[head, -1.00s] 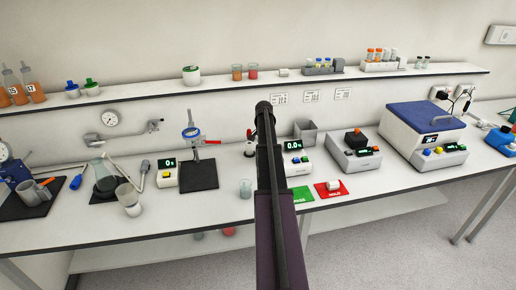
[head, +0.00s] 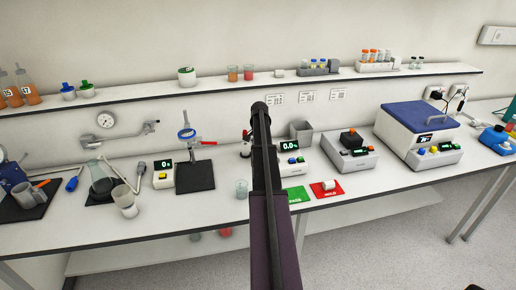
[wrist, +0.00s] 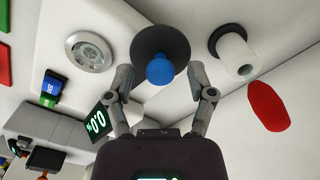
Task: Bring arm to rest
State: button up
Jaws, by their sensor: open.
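My arm (head: 264,170) rises through the middle of the head view, and its body hides the gripper there. In the wrist view my gripper (wrist: 160,82) is open, with its two fingers spread apart. A blue knob (wrist: 160,70) on a dark round disc (wrist: 160,42) shows between and beyond the fingers. I cannot tell how far it is from them. Nothing is clearly held.
A 0.0 display unit (head: 290,146) stands beside my arm. Green (head: 297,195) and red (head: 327,190) mats lie near the front edge. A blue-lidded machine (head: 418,120) stands right. A loaded shelf (head: 130,97) runs above. A red object (wrist: 268,106) shows in the wrist view.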

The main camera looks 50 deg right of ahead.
jog(key=shift+a, duration=0.15)
jog(key=w+a+n, duration=0.3)
jog(key=a+n, duration=0.5)
jog(key=a, duration=2.8)
jog(key=s+a+n, duration=0.3)
jog(key=s+a, duration=0.1)
jog(key=a, duration=0.5)
jog(key=s+a+n, duration=0.3)
jog(key=a, duration=0.6)
jog(key=s+a+n, duration=0.2)
jog(key=s+a, duration=0.2)
jog(key=a, duration=0.4)
jog(key=shift+s+a+n, duration=0.35)
jog(key=shift+a+n, duration=0.05)
jog(key=shift+c, duration=1)
